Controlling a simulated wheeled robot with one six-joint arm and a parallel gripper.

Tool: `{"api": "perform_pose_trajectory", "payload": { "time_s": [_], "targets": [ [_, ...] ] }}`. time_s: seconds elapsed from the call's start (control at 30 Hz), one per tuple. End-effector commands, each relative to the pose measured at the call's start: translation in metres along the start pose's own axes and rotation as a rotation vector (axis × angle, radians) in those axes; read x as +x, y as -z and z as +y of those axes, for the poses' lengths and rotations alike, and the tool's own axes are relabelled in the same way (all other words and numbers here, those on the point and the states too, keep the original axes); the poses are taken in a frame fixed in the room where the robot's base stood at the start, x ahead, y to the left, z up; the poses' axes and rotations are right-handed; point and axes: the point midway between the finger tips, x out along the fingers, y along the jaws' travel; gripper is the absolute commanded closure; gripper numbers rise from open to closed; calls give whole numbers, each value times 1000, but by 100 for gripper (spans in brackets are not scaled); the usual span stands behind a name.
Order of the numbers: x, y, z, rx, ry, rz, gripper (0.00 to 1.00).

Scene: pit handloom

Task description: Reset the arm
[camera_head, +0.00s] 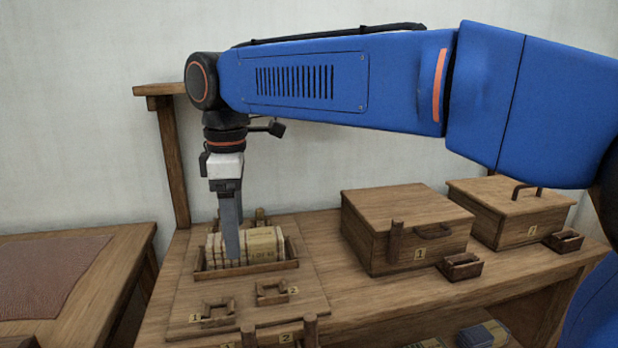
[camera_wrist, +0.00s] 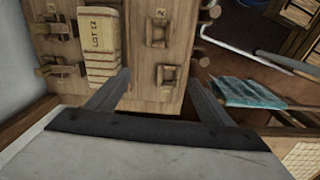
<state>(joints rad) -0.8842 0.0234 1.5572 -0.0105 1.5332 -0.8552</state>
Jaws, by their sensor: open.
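My gripper (camera_head: 231,245) points straight down over the wooden tray (camera_head: 250,272) on the bench. The tray holds a row of pale blocks (camera_head: 262,243), one lettered side showing. In the wrist view the two fingers of my gripper (camera_wrist: 165,85) are spread apart with nothing between them. My blue arm stretches across from the right.
Two small square wooden holders (camera_head: 217,314) and (camera_head: 272,291) stand in front of the tray. Two lidded wooden boxes (camera_head: 392,205) and (camera_head: 510,205) stand to the right on the bench. A wooden post (camera_head: 172,160) rises behind. A table with a reddish cloth (camera_head: 50,272) is at left.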

Motion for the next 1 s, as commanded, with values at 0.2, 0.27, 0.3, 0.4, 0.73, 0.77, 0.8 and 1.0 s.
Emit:
{"api": "perform_pose_trajectory", "payload": {
  "time_s": [0.2,0.27,0.3,0.4,0.73,0.77,0.8,1.0],
  "targets": [
    [1,-36,1,100,-18,14,25],
    [3,-48,1,135,-23,18,25],
    [3,-57,1,162,-28,22,25],
    [6,-81,-1,235,-41,32,25],
    [34,-207,-32,644,-114,88,25],
    [37,-218,-36,686,-122,95,25],
    [42,-233,-44,742,-133,103,25],
    [75,-298,-84,1021,-187,145,25]
  ]
}}
